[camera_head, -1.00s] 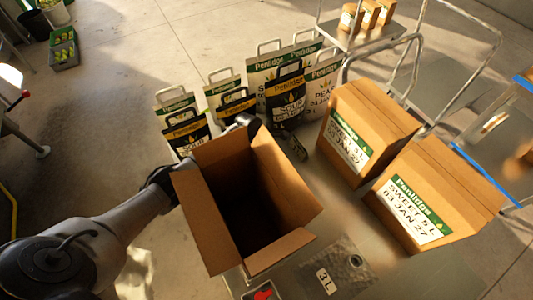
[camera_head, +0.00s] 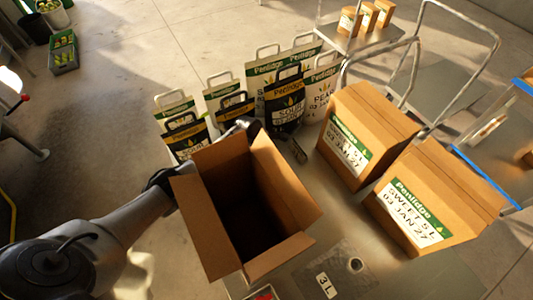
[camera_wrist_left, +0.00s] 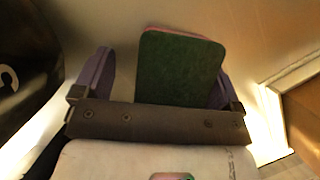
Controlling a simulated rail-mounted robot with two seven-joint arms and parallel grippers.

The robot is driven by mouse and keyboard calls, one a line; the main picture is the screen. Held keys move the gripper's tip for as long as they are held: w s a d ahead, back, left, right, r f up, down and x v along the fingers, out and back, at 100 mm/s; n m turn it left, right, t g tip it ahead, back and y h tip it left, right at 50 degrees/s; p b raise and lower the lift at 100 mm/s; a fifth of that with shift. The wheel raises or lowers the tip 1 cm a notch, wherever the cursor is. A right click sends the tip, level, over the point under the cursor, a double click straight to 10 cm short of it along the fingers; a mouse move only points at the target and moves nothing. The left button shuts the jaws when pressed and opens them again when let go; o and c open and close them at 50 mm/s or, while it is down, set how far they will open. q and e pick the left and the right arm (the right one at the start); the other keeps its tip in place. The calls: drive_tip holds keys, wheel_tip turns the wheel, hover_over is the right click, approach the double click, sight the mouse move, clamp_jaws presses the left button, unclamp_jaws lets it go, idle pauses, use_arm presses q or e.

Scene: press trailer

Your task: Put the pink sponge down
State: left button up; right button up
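The sponge (camera_wrist_left: 180,68) shows in the left wrist view as a dark green pad with a thin pink edge along its top. It stands out between the two purple-grey fingers of my left gripper (camera_wrist_left: 160,82). A clear gap separates it from the left finger. Its right side overlaps or lies close beside the right finger, and I cannot tell whether they touch. Its lower end is hidden behind the gripper body. In the head view my left arm runs behind the open cardboard box (camera_head: 190,225), and the sponge is not visible there. My right gripper is not in view.
Several Penlidge bags (camera_head: 285,100) stand behind the box. Two closed cartons, a rear one (camera_head: 385,130) and a front one (camera_head: 445,185), stand at the right. A grey plate marked 3L (camera_head: 345,265) lies in front. A metal-railed cart (camera_head: 440,75) is at the back right.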

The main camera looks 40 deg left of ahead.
use_arm(q)
drive_tip(key=shift+s+d+f, duration=0.15)
drive_tip(key=shift+s+f, duration=0.1)
drive_tip(key=shift+s, duration=0.2)
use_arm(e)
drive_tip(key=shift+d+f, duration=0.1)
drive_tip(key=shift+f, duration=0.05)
use_arm(q)
drive_tip(key=r, duration=0.1)
drive_tip(key=s+r, duration=0.1)
drive_tip(key=shift+a+r+p, duration=0.2)
drive_tip(key=shift+r+p, duration=0.15)
drive_tip(key=shift+p, duration=0.05)
drive_tip(key=v, duration=0.5)
drive_tip(key=p+v, duration=0.1)
drive_tip(key=v, duration=0.2)
drive_tip(key=shift+w+a+r, duration=0.25)
drive_tip(key=shift+r, duration=0.05)
drive_tip(key=shift+s+a+r, duration=0.1)
drive_tip(key=shift+a+r, duration=0.1)
drive_tip(key=shift+r, duration=0.35)
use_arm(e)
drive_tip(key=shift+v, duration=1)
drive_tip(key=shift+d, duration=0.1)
